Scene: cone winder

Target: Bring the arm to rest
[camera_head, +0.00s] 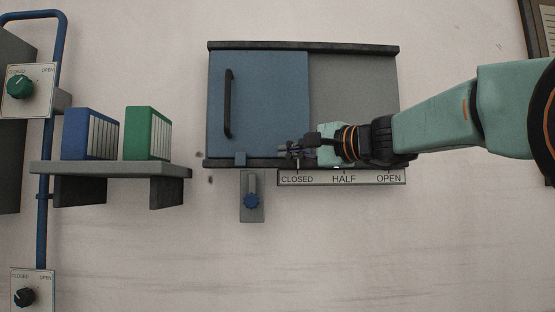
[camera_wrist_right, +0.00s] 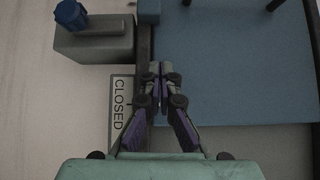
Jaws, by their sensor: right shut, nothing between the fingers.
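My right arm (camera_head: 437,118) comes in from the right in the head view, in front of the cabinet's lower rail. My right gripper (camera_head: 288,151) is shut and empty near the lower edge of the blue sliding door (camera_head: 270,95), above the CLOSED mark. In the right wrist view the gripper (camera_wrist_right: 160,66) has its fingertips together, with the blue door (camera_wrist_right: 240,70) to the right. The door covers the left part of the cabinet and has a black upright handle (camera_head: 228,104). My left gripper is not in view.
Below the cabinet are a label strip (camera_head: 320,178) and a latch with a blue knob (camera_head: 251,200), also in the wrist view (camera_wrist_right: 70,16). A shelf (camera_head: 110,170) at left holds a blue binder (camera_head: 80,134) and a green binder (camera_head: 141,134). The wall below is clear.

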